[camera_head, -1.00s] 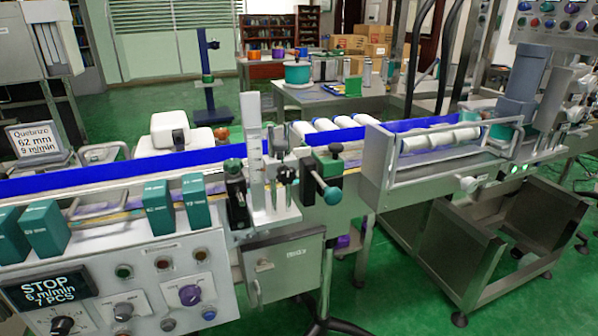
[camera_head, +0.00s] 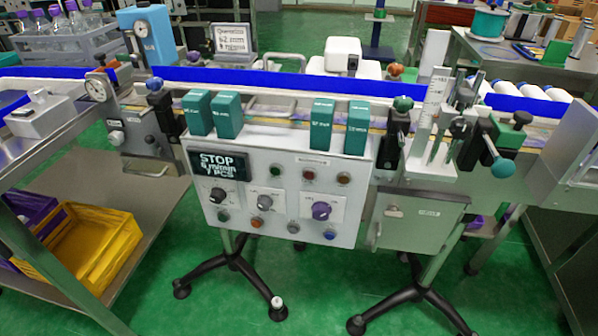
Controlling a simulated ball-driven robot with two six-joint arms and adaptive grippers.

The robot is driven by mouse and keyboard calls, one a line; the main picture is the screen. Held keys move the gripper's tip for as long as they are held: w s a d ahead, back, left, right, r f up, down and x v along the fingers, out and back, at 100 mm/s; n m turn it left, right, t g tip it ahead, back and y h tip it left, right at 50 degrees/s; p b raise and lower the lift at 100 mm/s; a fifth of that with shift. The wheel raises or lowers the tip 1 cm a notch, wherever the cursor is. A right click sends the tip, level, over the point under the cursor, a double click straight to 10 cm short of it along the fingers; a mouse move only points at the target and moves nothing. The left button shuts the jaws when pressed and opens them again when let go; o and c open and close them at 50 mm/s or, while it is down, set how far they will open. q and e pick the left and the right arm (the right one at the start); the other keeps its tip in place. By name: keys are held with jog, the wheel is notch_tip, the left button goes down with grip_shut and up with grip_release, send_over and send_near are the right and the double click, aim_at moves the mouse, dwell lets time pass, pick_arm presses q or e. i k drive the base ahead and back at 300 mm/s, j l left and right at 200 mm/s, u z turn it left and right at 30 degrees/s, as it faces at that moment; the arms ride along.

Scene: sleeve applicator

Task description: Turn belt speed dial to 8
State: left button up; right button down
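The control panel (camera_head: 270,232) stands near the middle of the head view. Its dark display (camera_head: 219,165) reads STOP, 6 m/min, 7 PCS. Below and right of the display are three dials: a black dial (camera_head: 217,195), a grey dial (camera_head: 264,202) and a purple dial (camera_head: 321,211). Their labels and scale marks are too small to read, so I cannot tell which is the belt speed dial or its setting. Neither of my grippers is in view.
A sign (camera_head: 231,38) behind the conveyor reads 62 mm and apparently 9 m/min. Teal blocks (camera_head: 227,115) stand above the panel. Small buttons (camera_head: 257,222) surround the dials. A steel table (camera_head: 50,150) with a yellow crate (camera_head: 85,245) stands left. Green floor is open in front, between splayed stand feet (camera_head: 232,262).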

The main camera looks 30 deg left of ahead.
aim_at(218, 196)
jog(key=u, duration=1.5)
